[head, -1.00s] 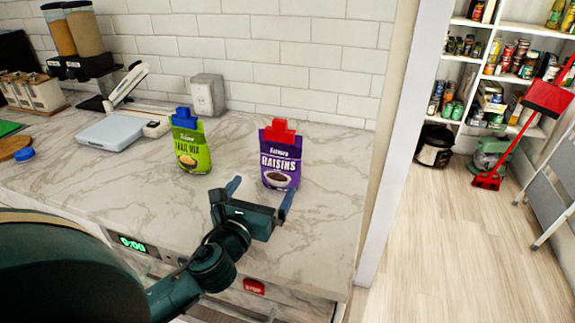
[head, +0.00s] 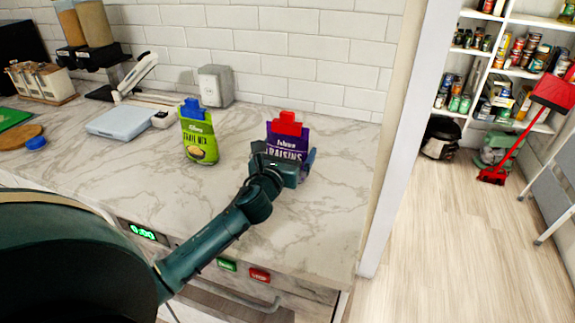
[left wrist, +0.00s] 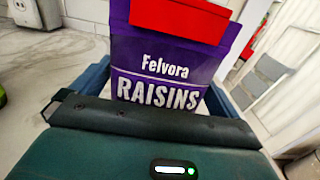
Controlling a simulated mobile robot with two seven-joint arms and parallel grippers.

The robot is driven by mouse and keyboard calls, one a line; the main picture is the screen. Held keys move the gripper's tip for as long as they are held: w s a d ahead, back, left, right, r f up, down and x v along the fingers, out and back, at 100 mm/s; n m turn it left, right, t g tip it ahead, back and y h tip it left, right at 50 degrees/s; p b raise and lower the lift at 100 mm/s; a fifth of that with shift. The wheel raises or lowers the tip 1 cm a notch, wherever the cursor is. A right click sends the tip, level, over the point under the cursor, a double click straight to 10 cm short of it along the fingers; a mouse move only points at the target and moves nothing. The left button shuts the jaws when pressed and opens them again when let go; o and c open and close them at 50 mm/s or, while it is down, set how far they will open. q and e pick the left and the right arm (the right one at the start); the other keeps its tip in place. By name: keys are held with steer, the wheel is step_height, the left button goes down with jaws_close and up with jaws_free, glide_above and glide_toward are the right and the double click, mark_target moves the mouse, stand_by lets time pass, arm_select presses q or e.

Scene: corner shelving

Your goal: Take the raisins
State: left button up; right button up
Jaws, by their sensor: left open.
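The raisins bag (head: 287,133) is purple with a red clip on top and stands upright on the marble counter. In the left wrist view the raisins bag (left wrist: 165,60) fills the middle, its label facing me. My left gripper (head: 284,165) is open at the bag, with a blue finger on each side of it in the left wrist view (left wrist: 155,85). I cannot tell whether the fingers touch it. The gripper hides the bag's lower part in the head view. My right gripper is not in view.
A green trail mix bag (head: 199,138) with a blue clip stands left of the raisins. A pale blue scale (head: 119,121) and a grey box (head: 215,86) are farther back. The counter ends at the right, beside a wall edge (head: 403,130).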

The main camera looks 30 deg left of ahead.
arm_select(q)
steer(key=shift+c, duration=0.2)
steer(key=c, duration=0.8)
steer(key=shift+r, duration=0.1)
